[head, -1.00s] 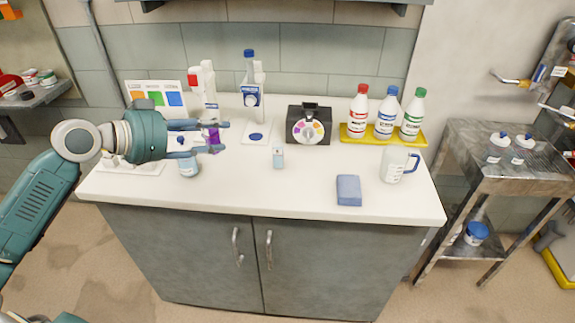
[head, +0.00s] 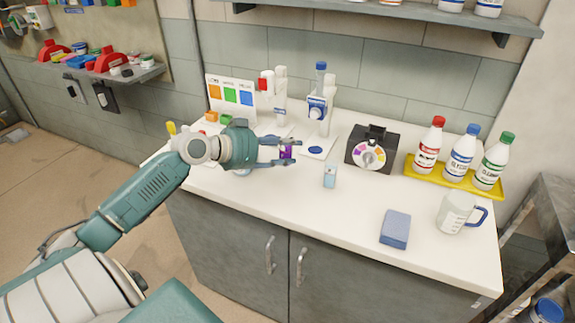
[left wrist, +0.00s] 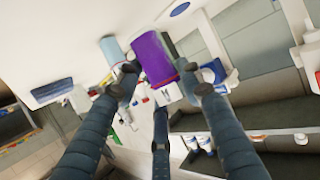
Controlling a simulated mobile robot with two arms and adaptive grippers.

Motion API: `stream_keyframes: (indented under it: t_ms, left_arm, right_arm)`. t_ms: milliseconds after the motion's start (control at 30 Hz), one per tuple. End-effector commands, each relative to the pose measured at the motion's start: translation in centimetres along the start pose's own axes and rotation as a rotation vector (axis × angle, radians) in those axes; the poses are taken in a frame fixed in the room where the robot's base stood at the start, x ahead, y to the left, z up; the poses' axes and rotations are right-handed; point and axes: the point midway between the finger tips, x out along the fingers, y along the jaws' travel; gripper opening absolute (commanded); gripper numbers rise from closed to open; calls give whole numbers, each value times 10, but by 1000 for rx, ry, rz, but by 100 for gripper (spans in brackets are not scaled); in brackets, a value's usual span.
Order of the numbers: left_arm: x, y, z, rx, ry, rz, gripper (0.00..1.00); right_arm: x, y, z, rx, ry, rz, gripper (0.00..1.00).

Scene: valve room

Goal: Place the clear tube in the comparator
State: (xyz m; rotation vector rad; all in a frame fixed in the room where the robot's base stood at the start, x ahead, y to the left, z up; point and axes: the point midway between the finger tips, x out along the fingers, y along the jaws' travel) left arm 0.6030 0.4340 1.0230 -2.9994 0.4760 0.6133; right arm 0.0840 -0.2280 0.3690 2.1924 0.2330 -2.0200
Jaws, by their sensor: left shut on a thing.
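My left gripper (head: 290,150) is shut on a purple tube (head: 286,152) over the left part of the counter. In the left wrist view the purple tube (left wrist: 152,58) sits between the fingers. A small clear, pale-blue tube (head: 330,175) stands apart on the counter, right of the gripper. A pale-blue tube also shows beyond the fingers in the left wrist view (left wrist: 112,48). The comparator (head: 372,150), a black box with a coloured wheel on its front, stands behind and right of the clear tube. My right gripper is not in view.
A yellow tray (head: 440,179) holds bottles with red, blue and green caps. A measuring jug (head: 457,213) and a blue sponge (head: 395,229) stand near the right front. A colour chart (head: 231,93) and white stands are behind the gripper. The front middle of the counter is clear.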

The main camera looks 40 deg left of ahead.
Motion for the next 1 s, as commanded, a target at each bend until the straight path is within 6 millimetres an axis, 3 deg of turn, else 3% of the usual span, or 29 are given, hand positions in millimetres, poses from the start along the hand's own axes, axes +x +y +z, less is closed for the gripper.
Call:
stream_keyframes:
  t_ms: [200, 500, 900, 933, 1000]
  left_arm:
    - [8, 0, 19, -2, 1, 1, 6]
    - [23, -1, 54, -2, 2, 0, 6]
    - [26, -1, 60, 1, 2, 0, 6]
    - [25, -1, 59, 1, 1, 0, 43]
    - [25, -1, 58, 1, 0, 0, 56]
  right_arm:
    - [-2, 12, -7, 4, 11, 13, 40]
    - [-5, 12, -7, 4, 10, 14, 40]
    - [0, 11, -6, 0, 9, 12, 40]
    - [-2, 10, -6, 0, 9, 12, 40]
    - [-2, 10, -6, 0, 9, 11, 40]
